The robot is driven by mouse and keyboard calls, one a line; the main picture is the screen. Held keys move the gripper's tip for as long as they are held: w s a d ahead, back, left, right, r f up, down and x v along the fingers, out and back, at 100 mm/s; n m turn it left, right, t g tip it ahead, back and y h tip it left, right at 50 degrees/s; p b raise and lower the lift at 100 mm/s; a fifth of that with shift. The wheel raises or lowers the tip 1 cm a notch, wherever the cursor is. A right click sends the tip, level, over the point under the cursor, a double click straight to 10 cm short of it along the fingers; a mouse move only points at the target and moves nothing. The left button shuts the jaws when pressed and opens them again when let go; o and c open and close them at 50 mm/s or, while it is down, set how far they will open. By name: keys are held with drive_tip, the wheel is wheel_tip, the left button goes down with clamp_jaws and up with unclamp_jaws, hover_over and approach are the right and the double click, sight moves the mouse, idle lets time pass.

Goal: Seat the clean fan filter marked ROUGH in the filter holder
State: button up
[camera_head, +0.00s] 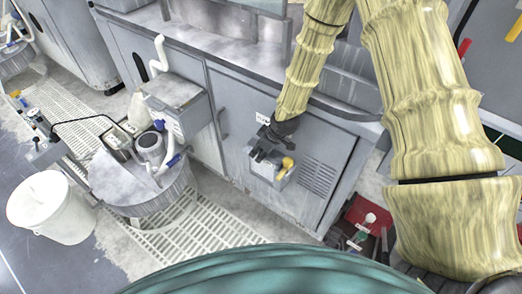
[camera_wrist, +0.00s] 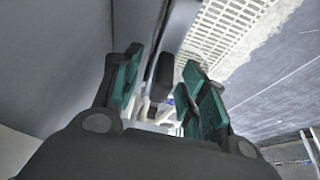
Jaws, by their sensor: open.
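My gripper (camera_wrist: 161,70) is open in the wrist view, its two teal-padded fingers apart. A dark upright piece (camera_wrist: 164,72) shows between and beyond the fingers; I cannot tell whether they touch it. In the head view my gripper (camera_head: 268,148) is dark and small, at a grey box-like fitting (camera_head: 267,168) on the cabinet front. This fitting has a yellow knob (camera_head: 288,162). Whether it is the filter holder I cannot tell. No filter marked ROUGH can be made out in either view; my gripper and arm hide part of the fitting.
A grey cabinet (camera_head: 238,98) with louvres stands behind the fitting. To the left are a round polishing station (camera_head: 145,208), a grey box (camera_head: 176,100) and a white bucket (camera_head: 52,205). Pale floor grating (camera_head: 205,230) lies in front. A red tray (camera_head: 362,216) with tools is at lower right.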

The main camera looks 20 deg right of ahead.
drive_tip(key=shift+d, duration=0.2)
drive_tip(key=shift+d+r, duration=0.1)
drive_tip(key=shift+r, duration=0.35)
drive_tip(key=v, duration=0.5)
drive_tip(key=shift+v, duration=1.05)
drive_tip(key=shift+s, duration=0.1)
